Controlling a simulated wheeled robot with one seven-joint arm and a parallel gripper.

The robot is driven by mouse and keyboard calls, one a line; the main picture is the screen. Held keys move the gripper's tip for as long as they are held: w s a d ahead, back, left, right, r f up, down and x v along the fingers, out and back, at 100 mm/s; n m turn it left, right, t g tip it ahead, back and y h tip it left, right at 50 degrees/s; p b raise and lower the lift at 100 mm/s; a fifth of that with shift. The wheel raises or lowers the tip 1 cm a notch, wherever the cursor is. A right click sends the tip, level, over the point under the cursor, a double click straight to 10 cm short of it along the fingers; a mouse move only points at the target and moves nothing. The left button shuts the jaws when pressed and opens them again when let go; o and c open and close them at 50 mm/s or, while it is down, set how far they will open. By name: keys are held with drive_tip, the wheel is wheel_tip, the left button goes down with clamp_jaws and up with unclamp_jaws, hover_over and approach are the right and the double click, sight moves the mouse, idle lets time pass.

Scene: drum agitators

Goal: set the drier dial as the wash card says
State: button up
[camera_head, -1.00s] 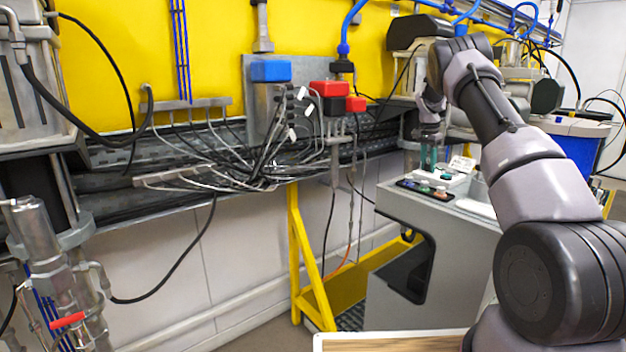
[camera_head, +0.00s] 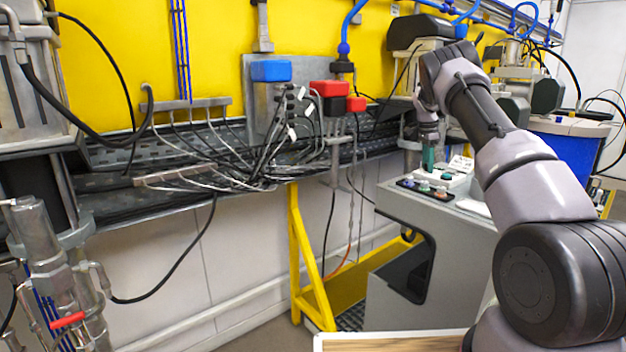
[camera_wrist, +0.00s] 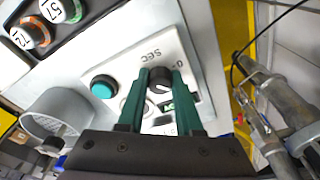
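The drier dial (camera_wrist: 160,84) is a dark round knob with a pale pointer, set in a white panel (camera_wrist: 125,68) marked "SEC". My gripper (camera_wrist: 161,77) has two green fingers, one on each side of the dial. The fingers stand apart, and I cannot see clear contact with the dial. In the head view my gripper (camera_head: 428,160) is low over the panel, and the dial is hidden there. A small white card (camera_head: 461,163) stands just right of the gripper; its print is too small to read, and I cannot tell whether it is the wash card.
A teal button (camera_wrist: 103,87) sits beside the dial. A black tray (camera_wrist: 75,35) holds round pieces numbered 57 and 72. A grey cup-like part (camera_wrist: 58,112) is near the panel. The grey cabinet (camera_head: 440,225) carries all this. Pipes and cables hang by the yellow wall (camera_head: 215,50).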

drive_tip(key=shift+s+d+f, duration=0.15)
drive_tip(key=shift+s+f, duration=0.05)
drive_tip(key=shift+f, duration=0.05)
drive_tip(key=shift+w+r, duration=0.15)
drive_tip(key=shift+r, duration=3.1)
drive_tip(key=n, duration=0.2)
drive_tip(key=r+n, duration=0.1)
drive_tip(key=n, duration=0.2)
drive_tip(key=shift+r+n+y, duration=0.25)
drive_tip(key=shift+n+y, duration=0.05)
drive_tip(key=shift+n, duration=0.1)
drive_tip(key=n, duration=0.2)
drive_tip(key=r+n, duration=0.1)
drive_tip(key=n, duration=0.1)
drive_tip(key=shift+r+n+t, duration=0.1)
drive_tip(key=shift+n+t, duration=0.3)
drive_tip(key=shift+r+n, duration=0.1)
drive_tip(key=shift+n, duration=0.8)
drive_tip(key=shift+f, duration=1.4)
drive_tip(key=shift+y, duration=0.3)
